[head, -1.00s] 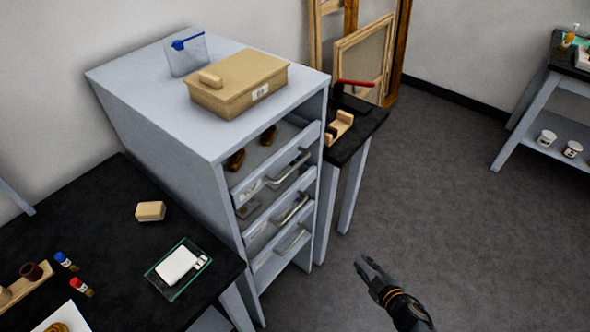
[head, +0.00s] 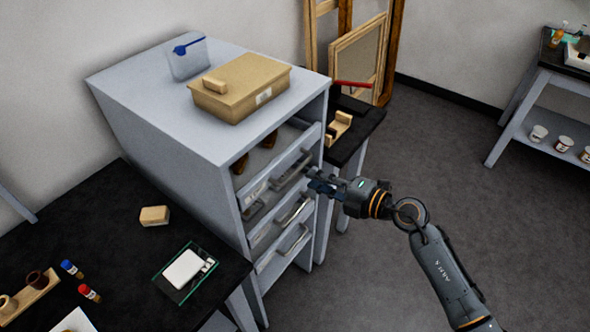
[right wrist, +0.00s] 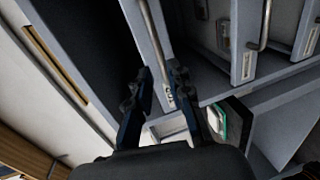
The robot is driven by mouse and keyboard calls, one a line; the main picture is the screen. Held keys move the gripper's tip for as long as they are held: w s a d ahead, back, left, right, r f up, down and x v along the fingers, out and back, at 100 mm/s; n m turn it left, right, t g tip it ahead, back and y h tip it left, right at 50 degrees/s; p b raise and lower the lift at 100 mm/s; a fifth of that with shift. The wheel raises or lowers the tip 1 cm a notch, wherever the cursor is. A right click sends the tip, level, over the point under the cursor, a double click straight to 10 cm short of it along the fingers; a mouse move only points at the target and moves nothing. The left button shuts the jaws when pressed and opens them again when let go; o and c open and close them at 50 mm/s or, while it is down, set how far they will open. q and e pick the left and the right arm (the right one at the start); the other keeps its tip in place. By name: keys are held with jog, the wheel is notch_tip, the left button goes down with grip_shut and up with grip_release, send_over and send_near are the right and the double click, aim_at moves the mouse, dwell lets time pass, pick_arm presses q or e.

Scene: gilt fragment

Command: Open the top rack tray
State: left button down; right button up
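The top rack tray (head: 301,146) is the uppermost pale front in the grey rack (head: 185,140). My right gripper (head: 314,182) is at the right end of the top tray's front. In the right wrist view my right gripper (right wrist: 160,92) has its fingers apart, with the handle's end and a small label between or just beyond them. Contact cannot be told. My left gripper is in neither view now.
A tan lidded box (head: 240,85) and a clear container with a blue scoop (head: 187,55) stand on the rack. A black table (head: 110,240) with a scale (head: 185,268) is at the left. Another black table (head: 365,122) stands behind the rack. Floor to the right is clear.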

aim_at(295, 171)
jog(key=x, duration=0.7)
jog(key=shift+w+a, duration=0.1)
jog(key=shift+a, duration=0.05)
grip_shut()
